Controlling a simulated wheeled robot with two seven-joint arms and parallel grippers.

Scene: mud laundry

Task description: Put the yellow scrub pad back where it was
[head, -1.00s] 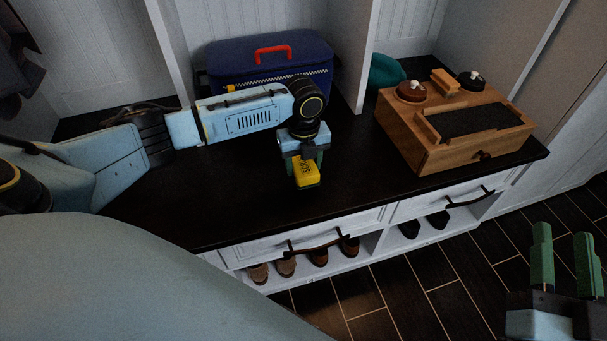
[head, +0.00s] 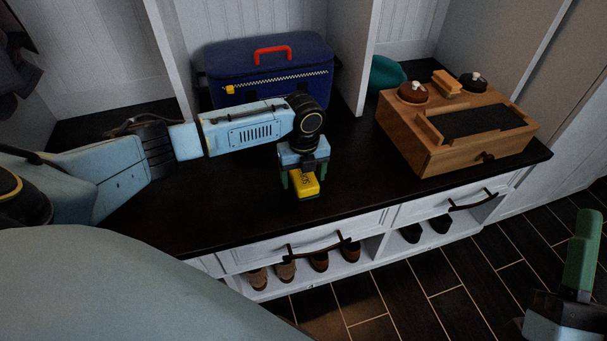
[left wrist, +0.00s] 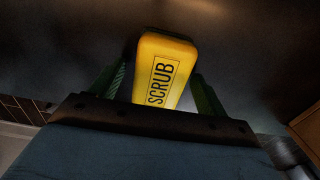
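The yellow scrub pad (head: 305,187), marked SCRUB, is at the dark bench top near its front edge, in the middle of the head view. It appears to rest on the top. My left gripper (head: 303,179) points down over it, with one green finger on each side. The left wrist view shows the pad (left wrist: 165,70) between the fingers, with narrow dark gaps beside it, so the gripper looks open around it. My right gripper (head: 580,250) is at the lower right over the floor, empty; only one finger shows clearly.
A blue cooler bag (head: 270,72) with a red handle stands behind my left arm. A wooden shoe-care box (head: 450,125) with brushes and tins on it stands at the right of the bench top (head: 225,215). Shoes (head: 320,262) sit in cubbies below. The bench top between pad and box is clear.

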